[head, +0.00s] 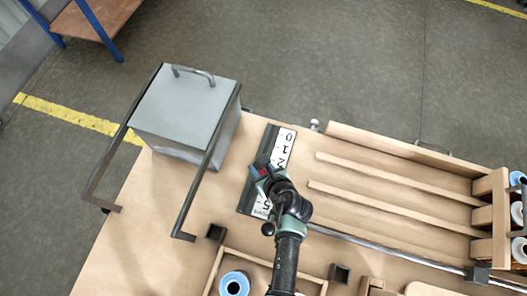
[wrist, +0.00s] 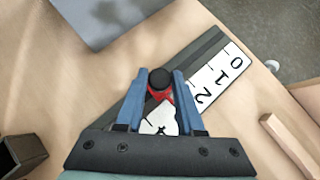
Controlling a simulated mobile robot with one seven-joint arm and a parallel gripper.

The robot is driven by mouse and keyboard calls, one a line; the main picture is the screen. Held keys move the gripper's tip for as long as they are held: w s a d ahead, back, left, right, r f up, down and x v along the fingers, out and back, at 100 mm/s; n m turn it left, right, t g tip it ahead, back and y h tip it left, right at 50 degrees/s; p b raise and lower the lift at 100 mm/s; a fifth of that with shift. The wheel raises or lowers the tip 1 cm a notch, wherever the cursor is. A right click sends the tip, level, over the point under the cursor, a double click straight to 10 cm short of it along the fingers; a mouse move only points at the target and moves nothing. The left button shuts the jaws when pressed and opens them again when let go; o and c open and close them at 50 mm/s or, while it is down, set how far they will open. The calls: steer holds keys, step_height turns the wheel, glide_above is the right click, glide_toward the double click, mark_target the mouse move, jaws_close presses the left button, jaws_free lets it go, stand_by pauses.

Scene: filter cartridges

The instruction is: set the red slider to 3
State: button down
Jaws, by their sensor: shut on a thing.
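The red slider shows as a red piece with a round black knob (wrist: 159,79) between the fingers of my gripper (wrist: 160,92) in the wrist view. My gripper is shut on it. In the head view, a bit of red shows at my gripper (head: 262,170), over the scale. The white number scale (wrist: 222,80) lies on a dark strip (head: 273,135) on the table. The wrist view shows 0, 1 and 2 beyond the slider, and part of a numeral, seemingly 4, between the fingers on the near side. The 3 is not readable; the slider and fingers cover that stretch.
A grey lidded box (head: 185,105) stands left of the scale, with dark metal rails beside it. A wooden rack with slats (head: 400,190) is at the right. A tray with a blue-rimmed cartridge (head: 234,284) and small dark square holders (head: 339,273) are near the front.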

steer(key=c, duration=0.5)
jaws_free()
steer(key=shift+s+r, duration=0.1)
steer(key=p+v, duration=0.1)
steer(key=v, duration=1.1)
steer(key=shift+s+d+r, duration=0.2)
steer(key=shift+s+r, duration=0.05)
